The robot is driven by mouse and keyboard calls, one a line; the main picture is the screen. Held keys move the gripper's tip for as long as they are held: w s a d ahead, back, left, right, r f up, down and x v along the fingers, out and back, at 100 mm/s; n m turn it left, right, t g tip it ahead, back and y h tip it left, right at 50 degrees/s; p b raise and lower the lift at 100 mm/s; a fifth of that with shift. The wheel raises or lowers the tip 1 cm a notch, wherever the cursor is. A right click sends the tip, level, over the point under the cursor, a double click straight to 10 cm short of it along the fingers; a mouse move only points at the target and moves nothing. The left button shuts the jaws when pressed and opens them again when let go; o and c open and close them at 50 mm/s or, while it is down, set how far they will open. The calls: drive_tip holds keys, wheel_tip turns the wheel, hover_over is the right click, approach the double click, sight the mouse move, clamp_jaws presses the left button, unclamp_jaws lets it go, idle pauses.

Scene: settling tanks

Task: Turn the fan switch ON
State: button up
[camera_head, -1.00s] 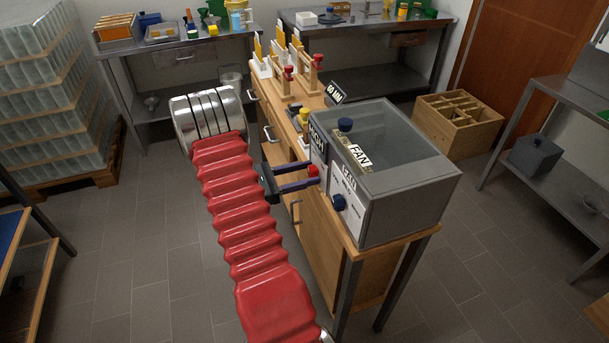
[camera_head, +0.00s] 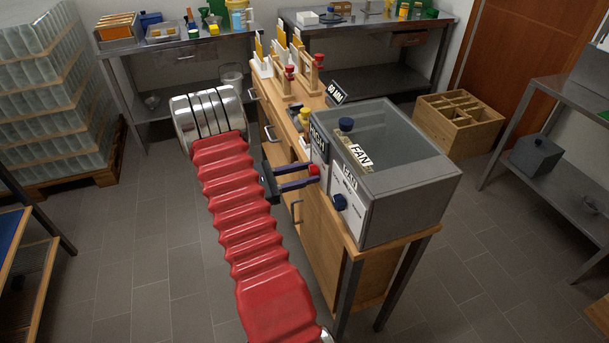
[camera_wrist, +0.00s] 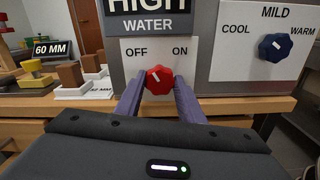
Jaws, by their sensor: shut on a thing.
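A red knob (camera_wrist: 159,80) sits on a white panel (camera_wrist: 140,50) marked OFF at left and ON at right, under a dark sign reading HIGH WATER. Its white mark leans up and left, toward OFF. My gripper (camera_wrist: 159,87) has one finger on each side of the knob and is shut on it. In the head view the red knob (camera_head: 314,169) shows at the fingertips, on the left face of a grey box (camera_head: 415,195).
A blue knob (camera_wrist: 274,47) on a COOL, MILD, WARM panel is close on the right. Small blocks and a 60 MM sign (camera_wrist: 54,48) stand left on the wooden bench (camera_head: 310,205). The floor left of my arm is clear.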

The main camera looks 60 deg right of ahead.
drive_tip(key=m, duration=0.6)
drive_tip(key=shift+s+m, duration=0.15)
drive_tip(key=shift+m, duration=0.15)
drive_tip(key=m, duration=0.6)
drive_tip(key=shift+f, duration=0.15)
drive_tip(key=o, duration=1)
drive_tip(key=shift+o, duration=0.2)
drive_tip(key=shift+w+a, duration=0.45)
drive_tip(key=shift+w, duration=0.1)
drive_tip(key=v, duration=1.2)
drive_tip(key=shift+a, duration=0.2)
drive_tip(key=shift+w, duration=0.1)
